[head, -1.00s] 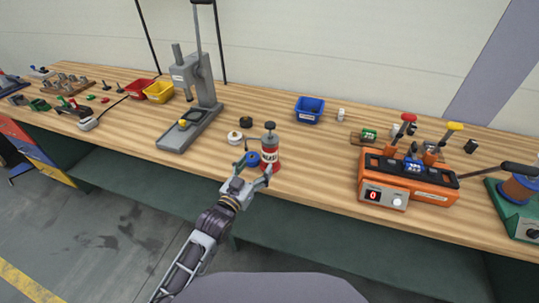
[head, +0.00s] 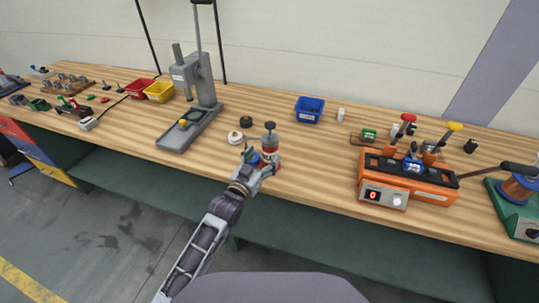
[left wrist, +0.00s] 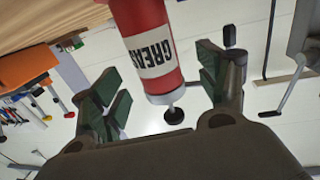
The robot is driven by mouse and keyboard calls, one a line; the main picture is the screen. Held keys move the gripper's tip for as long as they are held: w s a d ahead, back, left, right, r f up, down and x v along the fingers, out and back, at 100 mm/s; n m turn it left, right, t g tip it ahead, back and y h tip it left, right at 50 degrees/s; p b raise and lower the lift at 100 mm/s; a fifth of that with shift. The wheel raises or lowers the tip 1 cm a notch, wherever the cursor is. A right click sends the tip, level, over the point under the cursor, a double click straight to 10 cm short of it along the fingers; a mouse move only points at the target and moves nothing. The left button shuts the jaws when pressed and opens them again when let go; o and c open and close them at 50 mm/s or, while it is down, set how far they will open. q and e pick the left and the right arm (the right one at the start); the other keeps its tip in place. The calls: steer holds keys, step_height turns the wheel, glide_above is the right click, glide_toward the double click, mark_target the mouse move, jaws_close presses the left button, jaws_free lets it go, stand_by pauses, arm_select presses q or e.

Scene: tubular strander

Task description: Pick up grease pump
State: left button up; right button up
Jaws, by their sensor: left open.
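The grease pump (head: 270,141) is a red cylinder with a grey cap and a black knob on top. It stands upright near the front edge of the bench. In the left wrist view the grease pump (left wrist: 148,45) shows its white label with "GREASE" lettering, and it lies between the two finger sets. My left gripper (head: 257,168) is open, its fingers on either side of the grease pump. In the left wrist view the gripper (left wrist: 160,95) shows gaps between its green pads and the red body. The right gripper is not in view.
A blue round object (head: 253,157) sits just left of the pump, partly hidden by my gripper. A grey arbor press (head: 190,125) stands behind left, with a white roll (head: 235,137) nearby. An orange machine (head: 405,182) stands to the right.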

mark_target(267, 153)
arm_select(q)
steer(key=shift+w+d, duration=0.1)
steer(key=shift+w, duration=0.05)
steer(key=shift+w+d, duration=0.1)
steer(key=shift+w, duration=0.1)
steer(key=shift+w+d+r, duration=0.15)
steer(key=shift+w+d, duration=0.25)
steer(key=shift+w, duration=0.15)
steer(key=shift+x, duration=1.55)
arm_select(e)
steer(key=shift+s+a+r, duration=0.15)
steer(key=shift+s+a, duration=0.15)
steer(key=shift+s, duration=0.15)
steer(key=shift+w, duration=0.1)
